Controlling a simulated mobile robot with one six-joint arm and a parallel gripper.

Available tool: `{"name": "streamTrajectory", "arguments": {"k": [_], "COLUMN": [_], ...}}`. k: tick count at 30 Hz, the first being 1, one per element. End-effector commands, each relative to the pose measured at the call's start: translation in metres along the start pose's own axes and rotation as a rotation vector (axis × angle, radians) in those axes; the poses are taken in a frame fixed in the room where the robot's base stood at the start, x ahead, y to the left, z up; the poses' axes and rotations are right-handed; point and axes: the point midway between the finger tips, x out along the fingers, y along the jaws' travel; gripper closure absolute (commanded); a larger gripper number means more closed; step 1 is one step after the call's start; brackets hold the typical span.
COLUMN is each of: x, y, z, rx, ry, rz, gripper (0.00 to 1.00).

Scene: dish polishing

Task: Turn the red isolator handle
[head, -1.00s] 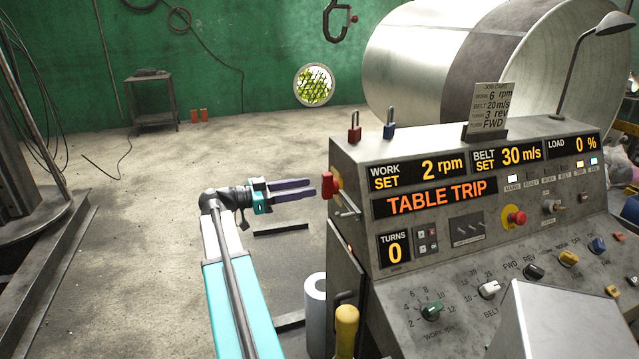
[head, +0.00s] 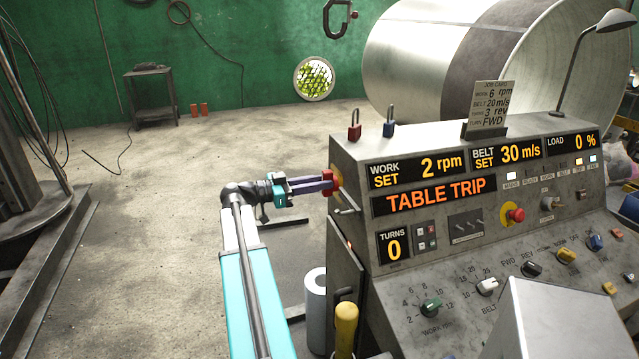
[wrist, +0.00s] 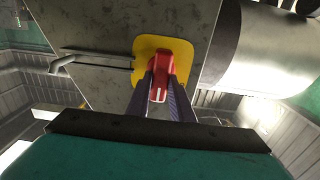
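The red isolator handle (wrist: 160,78) sits on a yellow plate (wrist: 149,47) on the console's left side. In the wrist view it stands slightly tilted. My gripper (head: 331,182) has reached it from the left in the head view. In the wrist view the two dark purple fingers of my gripper (wrist: 161,88) lie one on each side of the handle, with their tips close to its sides. I cannot tell whether they press on it. The console display (head: 436,195) reads "TABLE TRIP".
A metal rod-like lever (wrist: 72,62) sticks out beside the yellow plate. A red padlock (head: 354,130) and a blue padlock (head: 389,127) stand on the console top. A yellow-topped post (head: 346,322) and white cylinder (head: 316,300) stand below. The floor to the left is open.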

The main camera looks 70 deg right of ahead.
Motion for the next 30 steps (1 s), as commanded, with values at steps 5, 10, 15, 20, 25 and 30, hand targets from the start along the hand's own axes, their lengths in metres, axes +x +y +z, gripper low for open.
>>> {"name": "streamTrajectory", "arguments": {"k": [5, 10, 15, 20, 25, 30], "x": [-0.0001, -0.0002, -0.0003, -0.0004, -0.0005, -0.0005], "y": [-0.0003, -0.0005, -0.0013, -0.0026, -0.0042, -0.0061], "z": [-0.0002, 0.0000, 0.0004, 0.0009, 0.0015, 0.0018], "rx": [-0.001, -0.015, -0.058, -0.132, -0.248, -0.389], "ry": [0.000, 0.000, 0.000, 0.000, 0.001, 0.001], "rz": [-0.001, -0.001, -0.001, -0.002, -0.002, -0.002], "gripper": [1.00, 1.00, 1.00, 1.00, 1.00, 1.00]}}
